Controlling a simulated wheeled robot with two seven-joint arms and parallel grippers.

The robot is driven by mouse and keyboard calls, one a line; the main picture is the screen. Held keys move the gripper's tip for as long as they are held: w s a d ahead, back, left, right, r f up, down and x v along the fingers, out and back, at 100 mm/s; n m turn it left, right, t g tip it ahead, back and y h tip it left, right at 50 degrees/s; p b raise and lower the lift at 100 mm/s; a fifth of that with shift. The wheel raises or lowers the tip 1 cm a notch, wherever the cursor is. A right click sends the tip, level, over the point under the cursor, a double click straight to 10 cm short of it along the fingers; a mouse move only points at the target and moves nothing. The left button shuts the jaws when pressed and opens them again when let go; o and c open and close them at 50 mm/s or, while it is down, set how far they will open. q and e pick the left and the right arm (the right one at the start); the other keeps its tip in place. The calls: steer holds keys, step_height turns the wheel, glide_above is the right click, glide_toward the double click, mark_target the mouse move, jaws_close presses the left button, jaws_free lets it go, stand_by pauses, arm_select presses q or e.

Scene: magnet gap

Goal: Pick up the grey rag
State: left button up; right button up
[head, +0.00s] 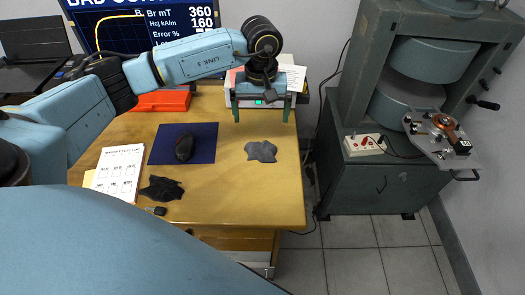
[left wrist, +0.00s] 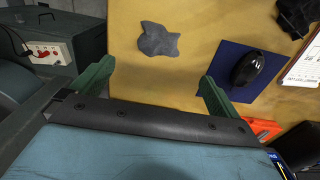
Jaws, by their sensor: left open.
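The grey rag (head: 261,151) lies flat and slightly crumpled on the right part of the wooden desk. It also shows in the left wrist view (left wrist: 158,40), beyond the fingers and towards the upper middle. My left gripper (head: 262,115) is above the desk, behind the rag in the head view, with its two green fingers apart and nothing between them. In the left wrist view the open fingers (left wrist: 152,80) do not touch the rag. My right gripper is not in view.
A dark crumpled cloth (head: 161,189) lies at the desk's front left. A blue mat (head: 203,145) with a black mouse (head: 184,147), printed sheets (head: 116,172) and an orange case (head: 163,101) are left of the rag. A large grey-green machine (head: 388,180) stands right of the desk.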

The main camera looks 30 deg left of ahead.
mark_target(259, 144)
arm_select(q)
step_height(259, 144, down, 9)
steer(key=shift+a+r+b, duration=0.1)
steer(key=shift+b, duration=0.45)
steer(key=shift+w+a+f+b, duration=0.1)
steer(key=shift+f+b, duration=0.15)
steer(key=shift+f, duration=1.15)
steer(key=shift+a+f+b, duration=0.1)
steer(key=shift+f+b, duration=0.1)
steer(key=shift+f, duration=1.15)
steer(key=shift+c, duration=0.3)
steer(key=c, duration=0.8)
